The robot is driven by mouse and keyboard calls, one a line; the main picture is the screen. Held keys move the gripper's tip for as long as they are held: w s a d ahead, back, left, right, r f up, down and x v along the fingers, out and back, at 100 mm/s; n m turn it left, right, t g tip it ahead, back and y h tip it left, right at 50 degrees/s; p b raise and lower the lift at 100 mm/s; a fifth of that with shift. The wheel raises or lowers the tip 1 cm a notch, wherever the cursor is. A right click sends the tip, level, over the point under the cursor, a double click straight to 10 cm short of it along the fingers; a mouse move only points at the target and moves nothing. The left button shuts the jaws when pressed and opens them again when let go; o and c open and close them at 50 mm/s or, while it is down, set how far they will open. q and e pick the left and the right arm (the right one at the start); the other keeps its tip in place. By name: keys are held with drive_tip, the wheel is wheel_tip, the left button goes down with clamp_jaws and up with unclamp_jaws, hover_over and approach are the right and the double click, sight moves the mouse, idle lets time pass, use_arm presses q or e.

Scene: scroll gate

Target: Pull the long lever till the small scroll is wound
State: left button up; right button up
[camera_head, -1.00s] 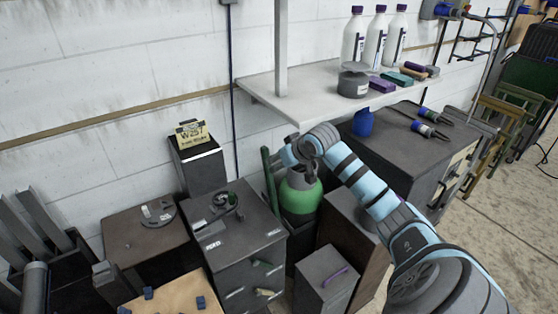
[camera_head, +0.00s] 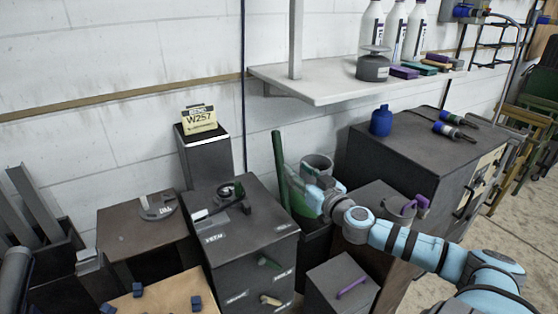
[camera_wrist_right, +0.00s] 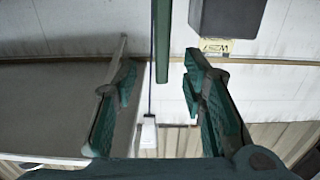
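A long green upright bar (camera_head: 279,165), which looks like the long lever, stands right of the dark cabinet in the head view. My right gripper (camera_head: 306,183) is just right of it, its fingers small and hard to make out. In the right wrist view my right gripper (camera_wrist_right: 158,100) is open with two green-padded fingers apart. A green bar (camera_wrist_right: 162,40) shows between and beyond them, with no clear contact. I cannot identify the small scroll for certain; a round piece with a dark arm (camera_head: 232,192) sits on the cabinet. My left gripper is not in view.
The dark cabinet (camera_head: 250,242) has small handles on its front. A pillar (camera_head: 207,160) bears a W257 sign (camera_head: 199,119). A shelf (camera_head: 315,84) holds bottles. A low box (camera_head: 338,275) with a purple handle and a dark workbench (camera_head: 410,150) stand near my right arm.

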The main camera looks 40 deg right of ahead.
sight(281, 157)
drive_tip(key=w+p, duration=0.1)
drive_tip(key=w, duration=0.2)
drive_tip(key=w+p, duration=0.1)
drive_tip(key=w, duration=0.1)
drive_tip(key=shift+w+d+r+p, duration=0.3)
drive_tip(key=shift+w+d+r, duration=0.05)
drive_tip(key=w, duration=0.1)
drive_tip(key=w+b, duration=0.1)
drive_tip(key=w+d+b, duration=0.1)
drive_tip(key=w, duration=0.1)
drive_tip(key=shift+f, duration=0.4)
drive_tip(key=shift+w+r+b, duration=0.1)
drive_tip(key=shift+w+b, duration=0.35)
drive_tip(key=shift+w, duration=0.1)
clamp_jaws()
